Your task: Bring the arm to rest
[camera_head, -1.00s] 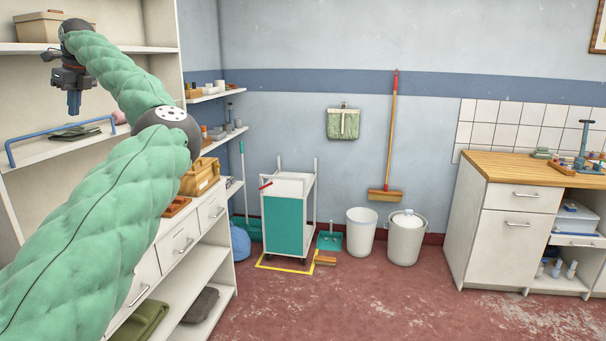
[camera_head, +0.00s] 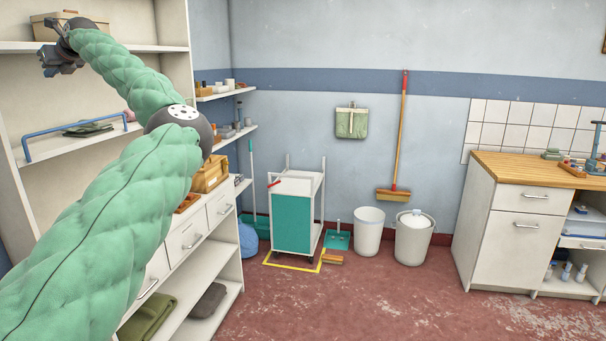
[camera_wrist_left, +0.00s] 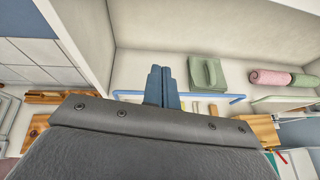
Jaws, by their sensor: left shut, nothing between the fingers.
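My left arm, in a padded green sleeve, comes in from the left in the head view and reaches up beside the tall shelf unit. Its dark left gripper (camera_head: 58,64) is at the upper left, above the shelf with the blue rail (camera_head: 75,136). In the left wrist view its two blue fingers (camera_wrist_left: 162,86) lie together with nothing between them. Past them are the blue rail and a folded green cloth (camera_wrist_left: 207,72) on a pale surface. The gripper appears apart from the shelf and the cloth. My right gripper is in neither view.
Shelves with small goods and a wooden box (camera_head: 210,174) stand close to the arm. A white and teal cart (camera_head: 293,222), two white bins (camera_head: 369,232) and a broom (camera_head: 401,140) stand by the wall. A wood-topped counter (camera_head: 530,170) is at right. The red floor between is clear.

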